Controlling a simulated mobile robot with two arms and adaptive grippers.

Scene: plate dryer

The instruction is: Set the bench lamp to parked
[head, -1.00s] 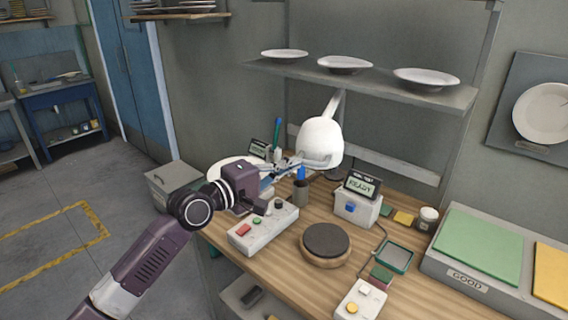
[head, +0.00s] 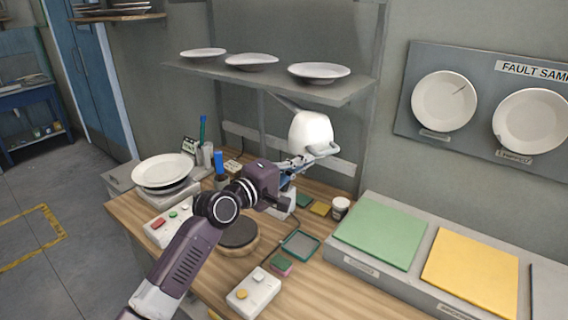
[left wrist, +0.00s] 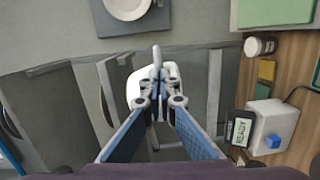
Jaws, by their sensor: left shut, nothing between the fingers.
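The bench lamp has a rounded white head (head: 311,130) with a small grey handle (head: 326,150) at its lower edge. It hangs in front of the shelf, under the rightmost shelf plate. My left gripper (head: 308,160) is shut with its fingertips right at the lamp's lower edge, beside the handle; I cannot tell whether they touch. In the left wrist view my closed fingertips (left wrist: 160,75) overlap the white lamp head (left wrist: 134,90) behind them. The lamp's base is hidden. My right gripper is not in view.
A box with a READY display (left wrist: 268,125) stands below. A plate (head: 162,169) rests on a grey device at the left. A dark round turntable (head: 238,234) and a button box (head: 253,289) stand on the bench. Green (head: 382,234) and yellow (head: 470,267) pads lie right.

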